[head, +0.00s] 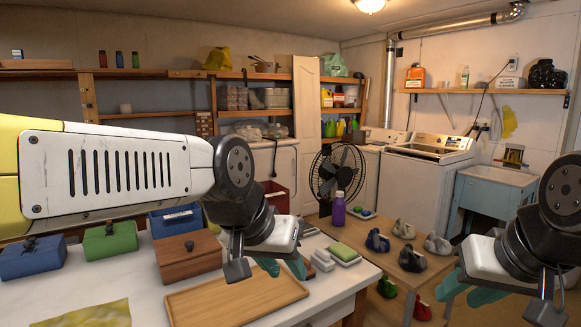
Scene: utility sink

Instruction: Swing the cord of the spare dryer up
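A white dryer-like machine (288,170) stands against the back wall, left of the fan. A black cord (275,162) hangs down its front. I cannot tell whether this machine is the spare dryer. Another dark cord (481,103) hangs from the outlet on the right wall, behind the white washer-like machine (428,172). My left gripper (267,268) is over the white table, with its fingers apart and nothing seen between them. My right gripper (520,298) is at the lower right, partly cut off by the frame; its finger gap is unclear. Both are far from the cords.
The white table (110,290) in front holds a wooden tray (235,300) and several lidded boxes. A low wooden table (400,258) with small dark and grey objects stands beyond. A black fan (337,175) and a red bin (275,196) stand before the machines. A blue sink (493,190) is at right.

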